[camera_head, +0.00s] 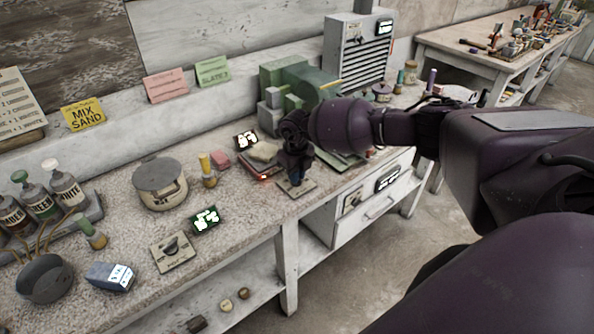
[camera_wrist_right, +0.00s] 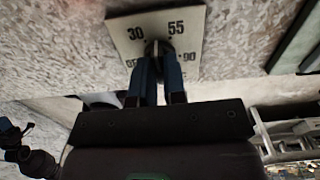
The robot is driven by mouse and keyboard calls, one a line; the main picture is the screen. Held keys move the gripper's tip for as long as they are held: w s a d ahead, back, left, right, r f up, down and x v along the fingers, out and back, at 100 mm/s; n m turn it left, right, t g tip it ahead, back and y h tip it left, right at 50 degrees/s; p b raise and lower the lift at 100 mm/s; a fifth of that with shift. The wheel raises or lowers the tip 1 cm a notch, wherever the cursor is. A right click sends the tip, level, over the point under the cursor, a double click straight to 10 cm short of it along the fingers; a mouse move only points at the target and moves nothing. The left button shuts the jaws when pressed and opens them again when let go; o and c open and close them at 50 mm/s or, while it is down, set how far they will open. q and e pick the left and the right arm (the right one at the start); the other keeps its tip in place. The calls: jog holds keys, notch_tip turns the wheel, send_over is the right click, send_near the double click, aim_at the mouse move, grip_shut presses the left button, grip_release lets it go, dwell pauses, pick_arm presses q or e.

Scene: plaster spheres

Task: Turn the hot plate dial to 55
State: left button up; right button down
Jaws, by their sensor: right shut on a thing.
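A pale dial plate (camera_wrist_right: 193,64) marked 30, 55, 90 and a partly covered fourth mark lies on the bench. Its dark dial knob (camera_wrist_right: 157,47) sits between my fingertips. My right gripper (camera_wrist_right: 158,66) is shut on the knob from above; it also shows in the head view (camera_head: 296,180). The knob's exact pointing is hard to tell, roughly between 30 and 55. In the head view the dial plate (camera_head: 308,187) shows beneath the gripper. A low unit with a red glow (camera_head: 262,173), perhaps the hot plate, is just left of it. My left gripper is not in view.
Another dial plate (camera_head: 173,252) with a lit display (camera_head: 205,219) is nearer on the bench. A second display (camera_head: 246,138) stands behind the glowing unit. A round tin (camera_head: 160,185), bottles (camera_head: 68,187) and a green machine (camera_head: 300,80) also stand there.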

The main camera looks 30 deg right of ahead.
jog(key=m+p, duration=0.2)
jog(key=m, duration=0.2)
jog(key=shift+r, duration=0.1)
jog(key=shift+m+p, duration=0.6)
jog(key=shift+m, duration=1)
jog(key=c, duration=1.2)
grip_release()
notch_tip(320, 180, up, 11)
jog(key=shift+f, duration=0.2)
